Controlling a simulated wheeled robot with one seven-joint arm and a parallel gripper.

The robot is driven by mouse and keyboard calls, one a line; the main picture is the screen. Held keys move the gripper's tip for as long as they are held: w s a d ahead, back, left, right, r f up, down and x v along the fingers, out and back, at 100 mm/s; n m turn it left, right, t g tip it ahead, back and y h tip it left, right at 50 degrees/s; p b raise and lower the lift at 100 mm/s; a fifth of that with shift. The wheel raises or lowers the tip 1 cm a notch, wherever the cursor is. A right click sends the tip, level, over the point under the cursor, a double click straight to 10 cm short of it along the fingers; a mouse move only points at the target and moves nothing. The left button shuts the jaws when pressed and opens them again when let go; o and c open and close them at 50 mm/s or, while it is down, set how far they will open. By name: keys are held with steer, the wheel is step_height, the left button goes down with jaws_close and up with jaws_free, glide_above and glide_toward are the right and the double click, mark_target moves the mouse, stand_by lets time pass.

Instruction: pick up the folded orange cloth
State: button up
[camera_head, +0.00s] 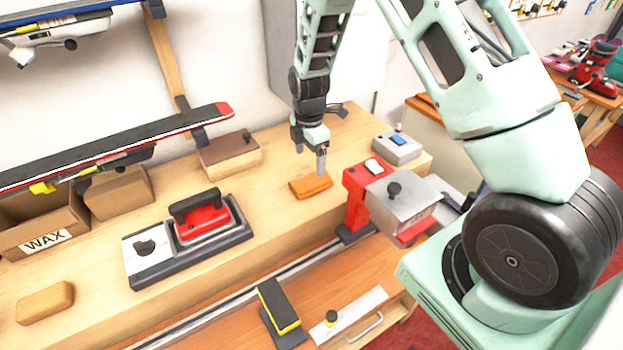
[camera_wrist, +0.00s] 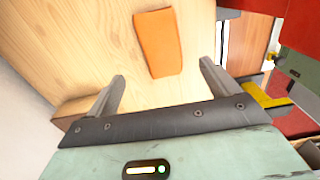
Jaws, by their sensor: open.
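The folded orange cloth (camera_head: 311,187) lies flat on the wooden bench top (camera_head: 285,222). In the wrist view the cloth (camera_wrist: 158,43) lies ahead of the fingertips, between their lines and a little toward the right finger. My gripper (camera_head: 320,162) is above the cloth and points down at it. In the wrist view my gripper (camera_wrist: 162,80) has its two fingers spread wide, with nothing between them. The cloth is apart from both fingers.
A red and grey vise-like device (camera_head: 357,195) stands close right of the cloth. A grey box with a blue button (camera_head: 397,147) is behind it. Bare bench surrounds the cloth's front and left.

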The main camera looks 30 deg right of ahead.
mark_target(311, 181)
steer(key=shift+f+p, duration=0.45)
steer(key=shift+f, duration=1.15)
steer(key=shift+s+d+f+p, duration=0.1)
steer(key=shift+s+f+p, duration=0.05)
steer(key=shift+f+p, duration=0.5)
steer(key=shift+d+f+p, duration=0.1)
steer(key=shift+f+p, duration=0.95)
steer(key=shift+f, duration=0.9)
steer(key=c, duration=1.1)
